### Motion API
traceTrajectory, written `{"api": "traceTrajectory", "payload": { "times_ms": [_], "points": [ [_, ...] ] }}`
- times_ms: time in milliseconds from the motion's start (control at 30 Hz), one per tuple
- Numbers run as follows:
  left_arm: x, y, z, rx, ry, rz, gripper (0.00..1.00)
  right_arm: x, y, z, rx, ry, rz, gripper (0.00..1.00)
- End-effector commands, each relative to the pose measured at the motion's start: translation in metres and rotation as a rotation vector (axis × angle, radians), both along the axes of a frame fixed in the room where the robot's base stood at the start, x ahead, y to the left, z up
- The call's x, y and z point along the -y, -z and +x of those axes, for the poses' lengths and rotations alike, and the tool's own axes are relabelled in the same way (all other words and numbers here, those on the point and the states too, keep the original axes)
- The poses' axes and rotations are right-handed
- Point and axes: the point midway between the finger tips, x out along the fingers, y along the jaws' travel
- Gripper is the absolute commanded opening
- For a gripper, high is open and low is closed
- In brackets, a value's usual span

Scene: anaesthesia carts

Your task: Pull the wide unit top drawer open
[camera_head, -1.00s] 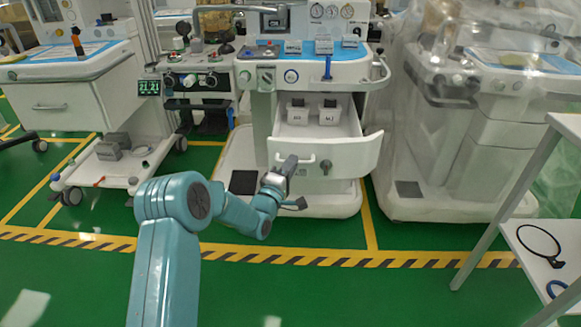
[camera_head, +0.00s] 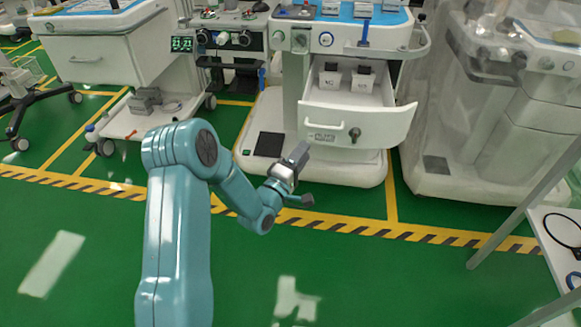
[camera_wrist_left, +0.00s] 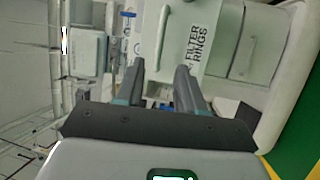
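The top drawer (camera_head: 375,125) of the middle white cart stands pulled out, its inside visible. Its front has a bar handle (camera_head: 325,122), a printed label and a dark round knob (camera_head: 354,133). My left gripper (camera_head: 300,153) is in front of and below the drawer's left end, apart from the handle. In the left wrist view its two fingers (camera_wrist_left: 160,78) are spread with nothing held between them. Beyond them is a white front labelled "FILTER RINGS" (camera_wrist_left: 198,45) with a pale handle (camera_wrist_left: 161,35). My right gripper is not in view.
A wrapped cart (camera_head: 480,110) stands to the right, another white cart (camera_head: 105,55) to the left. A white table (camera_head: 560,245) is at the right edge. Green floor in front is clear.

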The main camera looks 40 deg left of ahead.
Motion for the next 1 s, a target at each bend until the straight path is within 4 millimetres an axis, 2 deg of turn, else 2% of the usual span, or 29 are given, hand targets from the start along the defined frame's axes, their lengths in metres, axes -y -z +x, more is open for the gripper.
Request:
{"api": "traceTrajectory", "payload": {
  "times_ms": [100,333,500,1000],
  "points": [
    [0.003,0.005,-0.028,-0.004,-0.002,-0.002,0.38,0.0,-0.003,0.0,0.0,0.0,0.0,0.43],
    [0.008,0.011,-0.058,-0.001,-0.001,0.0,0.38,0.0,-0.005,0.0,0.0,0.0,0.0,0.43],
    [0.01,0.011,-0.062,0.001,0.001,0.001,0.38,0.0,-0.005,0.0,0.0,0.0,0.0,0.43],
    [0.012,0.01,-0.06,0.003,0.007,0.001,0.38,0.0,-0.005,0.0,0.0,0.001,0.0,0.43]
  ]
}}
